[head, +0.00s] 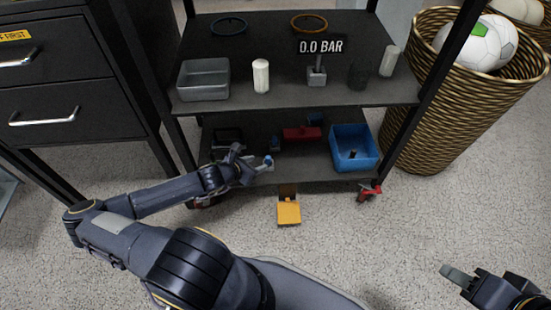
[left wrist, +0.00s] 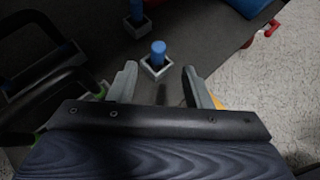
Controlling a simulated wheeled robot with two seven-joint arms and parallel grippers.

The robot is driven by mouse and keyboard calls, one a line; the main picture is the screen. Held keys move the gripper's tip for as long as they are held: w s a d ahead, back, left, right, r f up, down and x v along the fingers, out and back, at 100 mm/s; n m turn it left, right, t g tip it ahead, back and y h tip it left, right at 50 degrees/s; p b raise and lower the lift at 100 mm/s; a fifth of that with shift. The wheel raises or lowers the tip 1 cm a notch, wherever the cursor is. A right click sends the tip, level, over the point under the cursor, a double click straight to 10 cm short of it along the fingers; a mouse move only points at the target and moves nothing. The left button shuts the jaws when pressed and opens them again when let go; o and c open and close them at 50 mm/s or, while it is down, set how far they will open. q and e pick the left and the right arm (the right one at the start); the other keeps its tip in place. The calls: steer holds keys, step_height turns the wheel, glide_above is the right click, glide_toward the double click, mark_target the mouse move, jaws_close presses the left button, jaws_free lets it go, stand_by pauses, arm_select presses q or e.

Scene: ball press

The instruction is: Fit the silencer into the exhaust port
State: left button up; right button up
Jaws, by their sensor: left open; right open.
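A blue-topped peg (left wrist: 158,48) stands in a small grey square block (left wrist: 155,68) on the lower shelf. It also shows in the head view (head: 268,160). I cannot tell which part is the silencer or which opening is the exhaust port. My left gripper (left wrist: 160,74) is open and empty, its fingers pointing at the nearer peg, which sits just beyond and between the tips. My right gripper (head: 489,275) is open and empty over the floor, lower right.
The lower shelf (head: 318,172) also holds a red part (head: 302,134) and a blue bin (head: 354,148) with a dark item inside. The upper shelf (head: 225,103) overhangs them. A yellow object (head: 288,208) lies on the floor in front. A wicker basket (head: 420,120) stands right.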

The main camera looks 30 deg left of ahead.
mark_target(268, 162)
arm_select(q)
steer(key=b+x, duration=0.4)
steer(key=x, duration=0.3)
steer(key=shift+s+a+f, duration=0.1)
steer(key=shift+a+f, duration=0.05)
steer(key=shift+f, duration=0.1)
steer(key=shift+c, duration=0.5)
jaws_close()
